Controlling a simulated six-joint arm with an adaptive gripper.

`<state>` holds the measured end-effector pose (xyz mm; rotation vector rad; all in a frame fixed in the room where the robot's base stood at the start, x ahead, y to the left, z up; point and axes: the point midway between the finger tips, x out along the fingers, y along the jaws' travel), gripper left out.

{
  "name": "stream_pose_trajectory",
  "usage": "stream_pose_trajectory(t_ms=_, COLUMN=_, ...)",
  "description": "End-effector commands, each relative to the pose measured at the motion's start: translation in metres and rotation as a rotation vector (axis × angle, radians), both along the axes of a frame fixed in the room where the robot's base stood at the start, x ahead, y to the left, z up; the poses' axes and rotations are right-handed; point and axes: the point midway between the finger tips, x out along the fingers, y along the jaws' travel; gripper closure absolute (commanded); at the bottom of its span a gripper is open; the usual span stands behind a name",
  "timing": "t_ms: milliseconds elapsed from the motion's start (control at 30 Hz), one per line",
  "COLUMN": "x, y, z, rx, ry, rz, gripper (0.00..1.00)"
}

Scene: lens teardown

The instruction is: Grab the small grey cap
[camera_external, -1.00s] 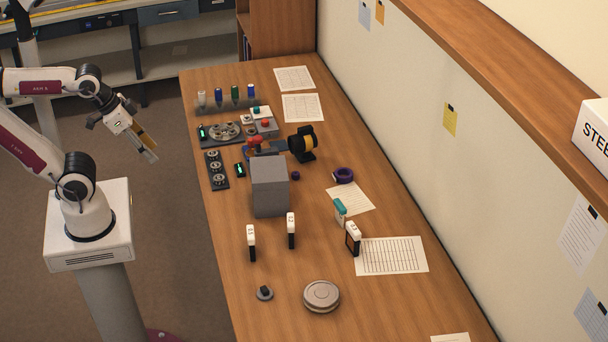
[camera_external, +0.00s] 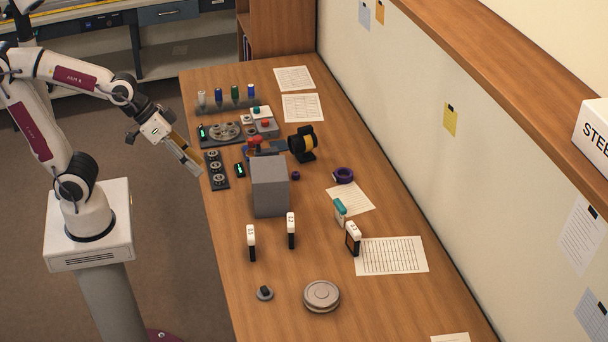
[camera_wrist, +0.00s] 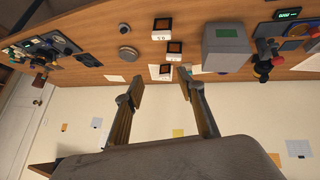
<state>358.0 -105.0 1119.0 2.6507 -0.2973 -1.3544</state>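A small grey round piece with a black knob on top (camera_external: 265,293), which looks like the small grey cap, lies near the front of the wooden table. It also shows in the wrist view (camera_wrist: 125,29) at the upper middle. A larger, flat, light grey round piece (camera_external: 321,296) lies just to its right, apart from it. My gripper (camera_external: 195,169) is in the air by the table's left edge, well away from the cap. Its two fingers are spread apart with nothing between them, as the wrist view shows (camera_wrist: 162,80).
A grey box (camera_external: 270,188) stands mid-table. Two white-topped upright pieces (camera_external: 251,236) (camera_external: 291,224) stand between it and the cap. A dark tray with round parts (camera_external: 216,170) lies near my gripper. The table's front left is clear around the cap.

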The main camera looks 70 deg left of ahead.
Motion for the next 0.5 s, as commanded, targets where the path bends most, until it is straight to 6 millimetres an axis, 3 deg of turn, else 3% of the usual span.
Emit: stream_pose_trajectory(t_ms=500, x=0.079, y=-0.094, z=-0.021, rx=-0.155, ry=-0.074, rz=0.023, gripper=0.61)
